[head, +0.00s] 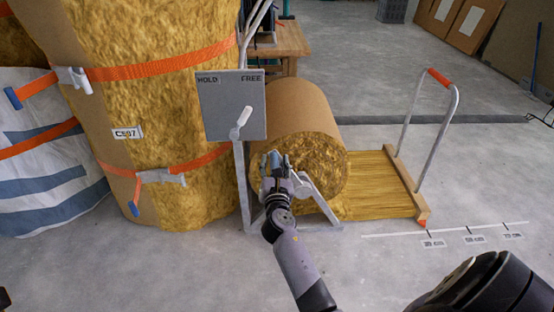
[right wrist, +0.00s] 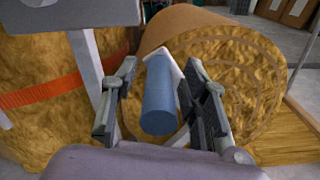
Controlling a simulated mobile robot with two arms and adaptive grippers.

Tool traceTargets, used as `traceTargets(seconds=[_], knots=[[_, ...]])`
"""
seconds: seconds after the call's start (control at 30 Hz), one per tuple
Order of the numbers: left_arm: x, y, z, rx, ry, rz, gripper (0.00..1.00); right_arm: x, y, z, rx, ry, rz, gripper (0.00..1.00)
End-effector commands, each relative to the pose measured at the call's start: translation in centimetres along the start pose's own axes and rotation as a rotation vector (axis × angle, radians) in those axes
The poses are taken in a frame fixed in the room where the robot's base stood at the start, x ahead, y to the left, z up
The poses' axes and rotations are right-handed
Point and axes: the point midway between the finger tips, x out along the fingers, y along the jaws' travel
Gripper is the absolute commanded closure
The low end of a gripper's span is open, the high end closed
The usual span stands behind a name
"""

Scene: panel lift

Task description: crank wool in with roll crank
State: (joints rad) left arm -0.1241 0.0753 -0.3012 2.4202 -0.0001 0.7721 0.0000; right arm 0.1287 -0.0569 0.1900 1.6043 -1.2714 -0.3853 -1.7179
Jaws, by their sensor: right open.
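The wool roll (head: 300,120), yellow with a brown paper outside, sits on a grey stand. A flat wool strip (head: 375,185) runs from it to the right, ending at a wooden bar (head: 408,188) with a red-gripped handle. The crank's blue grip (right wrist: 160,95) stands on a pale crank arm at the roll's near end. My right gripper (head: 275,160) is open at the roll's near end. In the right wrist view the blue grip lies between its fingers, with gaps on both sides. My left gripper is not in view.
A grey HOLD/FREE box (head: 220,100) stands on a post; its white lever (head: 243,120) tilts up and right, toward FREE. A large strapped wool bale (head: 165,100) stands left of it. A floor scale (head: 450,232) lies near the bar's red tip. The floor at right is mostly clear.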

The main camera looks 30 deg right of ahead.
Motion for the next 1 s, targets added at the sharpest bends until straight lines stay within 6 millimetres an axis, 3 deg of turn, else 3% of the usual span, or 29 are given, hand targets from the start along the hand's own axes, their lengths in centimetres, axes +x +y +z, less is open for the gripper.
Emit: traceTargets(seconds=[0.27,0.87,1.0], knots=[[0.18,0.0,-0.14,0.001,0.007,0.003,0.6,-0.02,0.06,0.02,0.0,0.0,0.0,0.59],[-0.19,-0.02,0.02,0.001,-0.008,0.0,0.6,-0.02,0.03,0.01,-0.001,0.0,0.0,0.99],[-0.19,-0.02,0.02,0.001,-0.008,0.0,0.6,-0.01,0.02,0.01,-0.001,0.0,0.0,1.0]])
